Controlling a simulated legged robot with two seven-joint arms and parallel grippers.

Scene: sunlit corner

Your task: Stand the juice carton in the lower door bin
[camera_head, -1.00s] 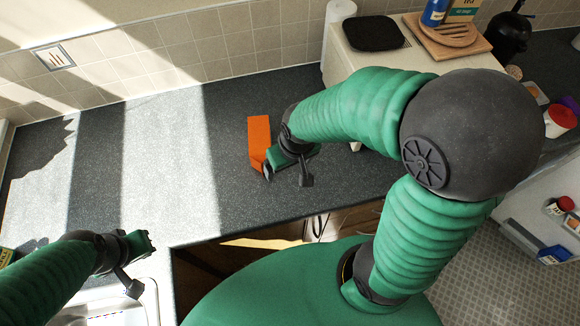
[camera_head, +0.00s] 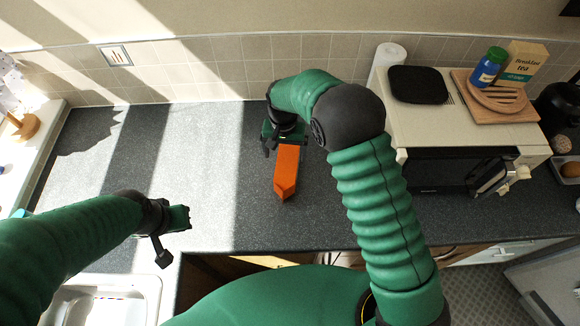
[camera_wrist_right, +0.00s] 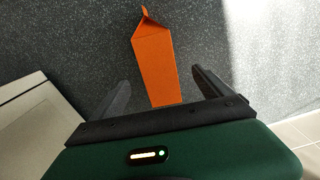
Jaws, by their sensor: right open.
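The orange juice carton (camera_head: 287,170) lies on its side on the dark worktop, its folded top end pointing toward me. In the right wrist view the carton (camera_wrist_right: 158,65) has its flat bottom end between the finger tips, with a gap on each side. My right gripper (camera_head: 284,138) is open at the carton's far end; its fingers (camera_wrist_right: 166,95) are at either side of that end. My left gripper (camera_head: 184,218) hangs empty over the worktop at left; its opening is unclear. The lower door bin cannot be made out now.
A microwave (camera_head: 455,170) stands right of my right arm, with a board (camera_head: 530,110), blue jar (camera_head: 489,66) and black pad (camera_head: 418,84) on top. A pale appliance edge (camera_head: 548,280) shows at lower right. A sink (camera_head: 105,298) is at lower left. The sunlit worktop is clear.

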